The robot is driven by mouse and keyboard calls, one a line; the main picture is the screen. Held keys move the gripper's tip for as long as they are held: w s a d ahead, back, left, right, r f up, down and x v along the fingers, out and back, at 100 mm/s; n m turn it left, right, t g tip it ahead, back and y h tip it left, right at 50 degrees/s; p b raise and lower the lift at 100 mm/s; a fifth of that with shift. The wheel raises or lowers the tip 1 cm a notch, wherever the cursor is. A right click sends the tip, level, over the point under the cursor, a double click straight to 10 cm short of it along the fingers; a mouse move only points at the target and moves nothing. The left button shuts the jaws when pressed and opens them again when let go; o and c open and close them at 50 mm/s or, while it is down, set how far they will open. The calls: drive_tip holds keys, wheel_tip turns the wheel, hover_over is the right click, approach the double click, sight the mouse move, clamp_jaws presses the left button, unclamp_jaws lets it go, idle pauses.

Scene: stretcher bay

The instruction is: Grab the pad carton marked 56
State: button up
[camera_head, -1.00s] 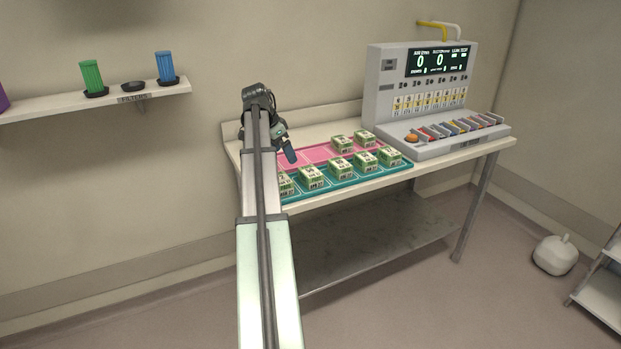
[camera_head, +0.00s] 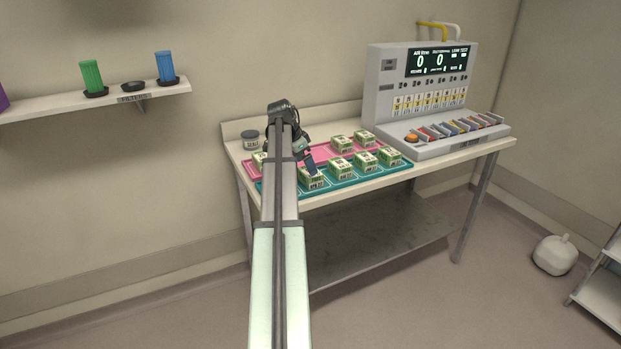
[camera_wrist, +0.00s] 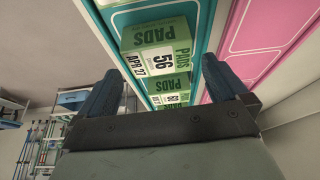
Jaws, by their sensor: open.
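The pad carton marked 56 (camera_wrist: 158,58) is green and white and sits on the teal tray (camera_wrist: 202,18) in the wrist view. It lies ahead of and between the fingers of my gripper (camera_wrist: 165,88), which is open and empty. In the head view my gripper (camera_head: 311,168) is over the teal tray (camera_head: 333,184), close above a green and white carton (camera_head: 313,182) whose number I cannot read there. Whether the fingers touch it cannot be told. Another pads carton (camera_wrist: 170,97) stands just behind the 56 carton in the wrist view.
More cartons stand on the teal tray (camera_head: 366,161) and on the pink tray (camera_head: 340,143). A grey machine (camera_head: 385,100) stands at the table's right. My arm hides part of the trays.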

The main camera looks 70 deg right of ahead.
drive_tip(key=shift+x, duration=2.6)
drive_tip(key=shift+s+d+r, duration=0.1)
drive_tip(key=shift+s, duration=0.1)
drive_tip(key=shift+c, duration=0.2)
drive_tip(key=c, duration=0.8)
